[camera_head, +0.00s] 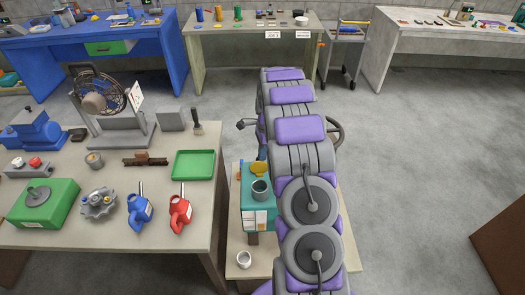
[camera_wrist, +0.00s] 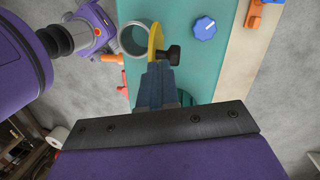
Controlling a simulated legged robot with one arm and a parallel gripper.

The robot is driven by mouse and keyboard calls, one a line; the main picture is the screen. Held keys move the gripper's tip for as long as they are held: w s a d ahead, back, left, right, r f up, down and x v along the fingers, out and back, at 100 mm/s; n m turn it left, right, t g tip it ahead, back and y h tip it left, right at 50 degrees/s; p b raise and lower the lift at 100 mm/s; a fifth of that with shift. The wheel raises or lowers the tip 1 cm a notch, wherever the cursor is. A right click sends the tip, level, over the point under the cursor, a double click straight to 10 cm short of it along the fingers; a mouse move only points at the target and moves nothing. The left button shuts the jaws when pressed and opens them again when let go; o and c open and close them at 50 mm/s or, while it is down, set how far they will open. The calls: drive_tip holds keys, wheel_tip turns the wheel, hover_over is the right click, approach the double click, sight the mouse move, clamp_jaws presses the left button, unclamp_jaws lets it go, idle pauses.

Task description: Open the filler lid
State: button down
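The teal machine (camera_head: 256,203) stands on a low bench beside my arm, and its top fills the middle of the wrist view (camera_wrist: 222,62). Its round grey filler neck (camera_head: 260,188) is uncovered, with the hollow showing; it also shows in the wrist view (camera_wrist: 127,45). The yellow filler lid (camera_head: 259,168) stands upright at the neck's edge; the wrist view shows it nearly edge-on (camera_wrist: 154,42), with a black knob (camera_wrist: 174,55) on its right side. My gripper (camera_wrist: 157,68) has its blue-grey fingers together, with tips close to the lid and knob. Contact is unclear.
A blue dial (camera_wrist: 204,28) and an orange part (camera_wrist: 262,12) lie right of the lid. A white cup (camera_head: 244,259) stands on the low bench's front. The left table (camera_head: 120,232) holds a green tray (camera_head: 194,164) and blue and red oil cans.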

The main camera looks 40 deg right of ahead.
drive_tip(key=shift+w+d+f+g+y+p, duration=0.1)
drive_tip(key=shift+w+d+g+y+p, duration=0.25)
drive_tip(key=shift+p, duration=0.25)
drive_tip(key=shift+a, duration=0.1)
idle(0.4)
